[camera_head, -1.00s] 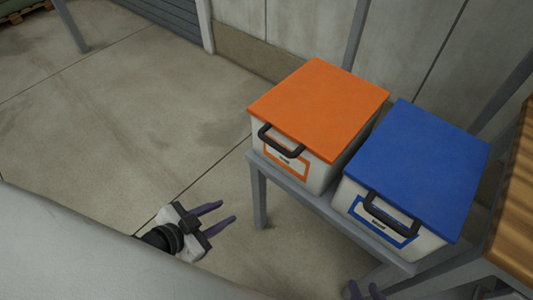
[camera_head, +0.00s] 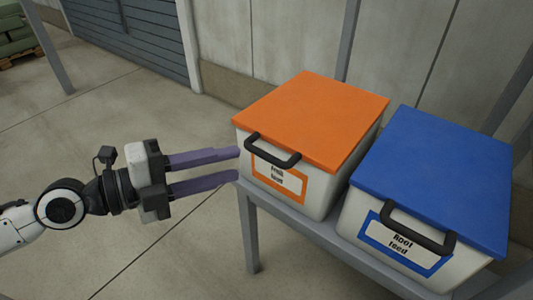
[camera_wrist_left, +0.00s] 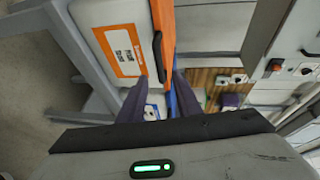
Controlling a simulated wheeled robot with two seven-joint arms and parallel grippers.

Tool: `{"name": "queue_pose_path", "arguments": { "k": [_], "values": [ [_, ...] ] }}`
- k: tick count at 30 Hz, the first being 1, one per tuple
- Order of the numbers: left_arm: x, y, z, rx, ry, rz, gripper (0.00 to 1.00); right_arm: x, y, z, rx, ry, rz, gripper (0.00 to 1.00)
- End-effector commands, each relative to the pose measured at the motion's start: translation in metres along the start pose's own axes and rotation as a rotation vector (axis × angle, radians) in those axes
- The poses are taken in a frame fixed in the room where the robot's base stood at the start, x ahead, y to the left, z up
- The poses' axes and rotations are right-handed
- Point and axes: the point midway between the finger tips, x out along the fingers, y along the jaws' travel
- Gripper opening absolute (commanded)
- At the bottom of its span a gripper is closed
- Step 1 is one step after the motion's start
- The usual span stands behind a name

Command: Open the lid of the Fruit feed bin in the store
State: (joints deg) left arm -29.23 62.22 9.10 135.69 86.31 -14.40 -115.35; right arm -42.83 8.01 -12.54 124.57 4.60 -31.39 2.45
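The Fruit feed bin (camera_head: 326,196) is a white box with an orange lid (camera_head: 315,115), an orange-framed label with blurred text and a dark handle (camera_head: 272,150) at the lid's front edge. The lid lies shut. My left gripper (camera_head: 239,164) is open and empty, its purple fingers pointing at the bin's front left corner, left of the handle. Their contact with the bin cannot be told. In the left wrist view, the handle (camera_wrist_left: 158,57) and label (camera_wrist_left: 123,50) show ahead of the open fingers. My right gripper is not clearly in view.
A Root feed bin (camera_head: 349,215) with a blue lid (camera_head: 435,175) stands close on the right on the same grey metal stand (camera_head: 290,213). A wall rises behind.

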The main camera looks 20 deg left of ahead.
Motion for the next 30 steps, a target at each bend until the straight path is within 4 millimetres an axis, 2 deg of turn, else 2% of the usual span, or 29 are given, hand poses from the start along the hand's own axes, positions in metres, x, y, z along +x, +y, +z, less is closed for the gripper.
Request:
{"name": "queue_pose_path", "arguments": {
  "k": [1,5,21,30],
  "values": [
    [0.004,-0.005,0.0,0.0,0.0,-0.004,0.31,-0.004,0.0,-0.003,-0.002,-0.002,0.002,0.31],
    [0.015,-0.006,-0.002,0.002,0.004,-0.004,0.31,-0.008,0.0,-0.007,-0.009,-0.003,0.006,0.31],
    [0.082,-0.001,-0.001,-0.002,0.002,-0.002,0.31,-0.011,0.003,-0.006,-0.032,-0.027,0.017,0.31],
    [0.091,0.001,-0.002,0.001,0.003,0.003,0.31,-0.009,0.005,-0.003,-0.037,-0.035,0.019,0.31]
  ]
}}
